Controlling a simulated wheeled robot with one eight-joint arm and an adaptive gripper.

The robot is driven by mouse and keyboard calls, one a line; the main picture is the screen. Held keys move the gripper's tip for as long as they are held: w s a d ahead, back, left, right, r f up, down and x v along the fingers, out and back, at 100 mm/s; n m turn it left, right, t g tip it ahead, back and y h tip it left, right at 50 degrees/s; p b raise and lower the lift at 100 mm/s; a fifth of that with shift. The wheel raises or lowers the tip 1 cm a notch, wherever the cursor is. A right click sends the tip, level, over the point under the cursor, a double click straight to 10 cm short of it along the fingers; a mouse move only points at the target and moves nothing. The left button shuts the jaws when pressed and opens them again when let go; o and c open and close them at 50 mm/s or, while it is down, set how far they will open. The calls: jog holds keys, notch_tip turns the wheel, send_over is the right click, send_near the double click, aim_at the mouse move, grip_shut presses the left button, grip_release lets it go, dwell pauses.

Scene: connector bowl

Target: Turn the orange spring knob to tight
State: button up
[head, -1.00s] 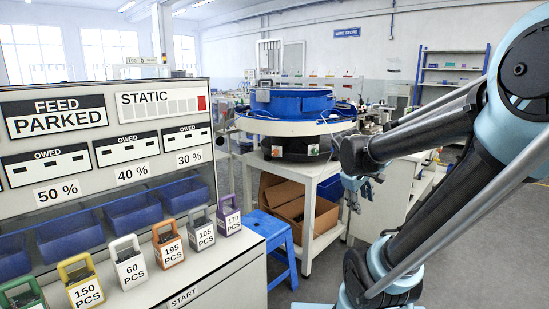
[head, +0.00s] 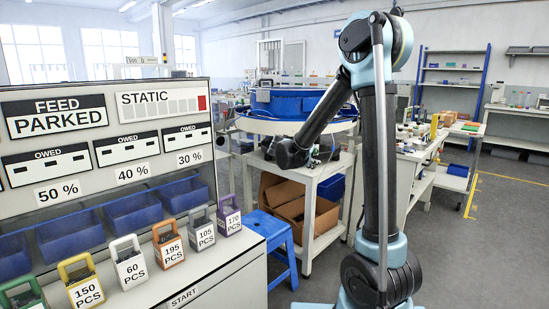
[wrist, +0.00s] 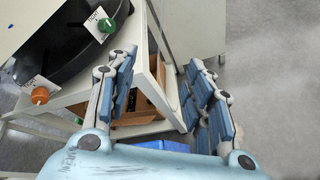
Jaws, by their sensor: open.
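The orange spring knob (wrist: 40,95) shows in the wrist view at the left, on the dark round base (wrist: 75,45) under the bowl, beside a small white label. A green knob (wrist: 106,25) sits farther along the same base, with its own label; I cannot read the lettering surely. My gripper (wrist: 160,64) is open and empty, with its fingers spread to the right of both knobs and apart from them. The blue bowl (head: 285,103) shows above.
A white stand (head: 309,245) carries the bowl, with cardboard boxes (head: 285,205) on its shelf. A blue stool (head: 277,240) is in front. The panel at the left reads FEED PARKED (head: 56,116) and STATIC (head: 160,104). Floor at the right is clear.

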jog(key=w+a+f+n+t+y, duration=0.1)
jog(key=w+a+f+n+t, duration=0.2)
jog(key=a, duration=0.5)
jog(key=w+a+f+n+t, duration=0.15)
jog(key=a+n, duration=0.25)
jog(key=a, duration=0.4)
jog(key=w+a+f+n+t+y, duration=0.1)
jog(key=w+a+n+t, duration=0.1)
jog(key=w+a+n, duration=0.35)
jog(key=shift+m, duration=0.75)
jog(key=x, duration=1.4)
jog(key=shift+w+a+f, duration=0.2)
jog(key=shift+w, duration=0.25)
jog(key=c, duration=1)
